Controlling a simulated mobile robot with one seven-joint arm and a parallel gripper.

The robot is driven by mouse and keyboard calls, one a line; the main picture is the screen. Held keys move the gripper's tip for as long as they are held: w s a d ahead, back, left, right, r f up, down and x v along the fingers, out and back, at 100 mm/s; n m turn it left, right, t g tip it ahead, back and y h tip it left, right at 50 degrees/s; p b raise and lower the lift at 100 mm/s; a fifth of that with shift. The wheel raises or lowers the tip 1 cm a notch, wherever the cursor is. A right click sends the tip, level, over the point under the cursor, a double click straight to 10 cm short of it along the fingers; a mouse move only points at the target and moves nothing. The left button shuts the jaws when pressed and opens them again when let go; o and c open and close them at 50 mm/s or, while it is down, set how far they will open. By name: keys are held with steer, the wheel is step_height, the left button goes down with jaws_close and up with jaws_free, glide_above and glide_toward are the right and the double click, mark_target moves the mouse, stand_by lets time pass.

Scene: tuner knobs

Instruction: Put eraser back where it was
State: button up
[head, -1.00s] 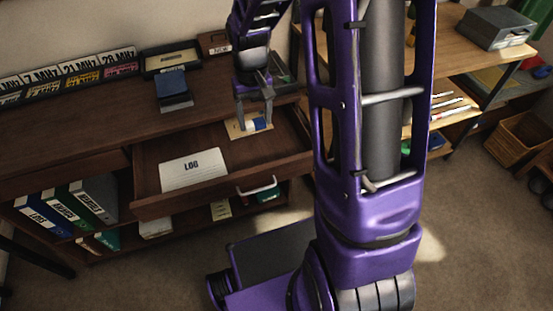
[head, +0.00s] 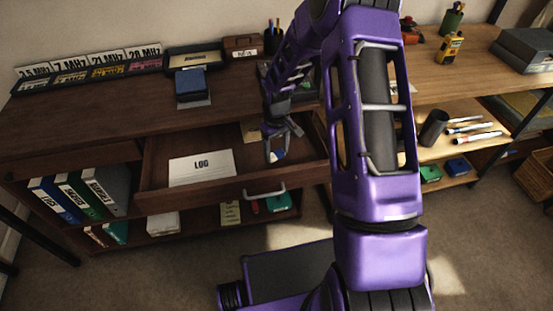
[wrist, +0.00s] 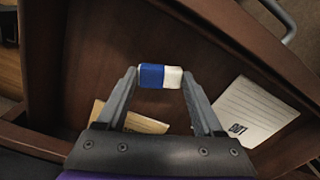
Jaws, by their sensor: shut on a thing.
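The blue-and-white eraser (head: 278,156) is between the fingertips of my gripper (head: 281,148). In the wrist view the eraser (wrist: 152,76) spans crosswise between both fingers, its blue half left and white half right. My gripper (wrist: 160,78) is shut on it. It is over the right part of the open drawer (head: 240,185); I cannot tell how high above the drawer floor.
A white LOG sheet (head: 202,167) lies in the drawer's left part. The drawer front has a pale handle (head: 265,190). A blue box (head: 190,84) stands on the desk top behind. A right-hand shelf holds markers (head: 472,130).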

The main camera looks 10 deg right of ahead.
mark_target(277, 154)
steer(key=shift+f, duration=1.75)
steer(key=shift+f+b, duration=0.2)
steer(key=shift+b, duration=0.1)
steer(key=o, duration=1.2)
step_height(277, 154, up, 12)
steer(key=p, duration=0.1)
steer(key=shift+r, duration=0.25)
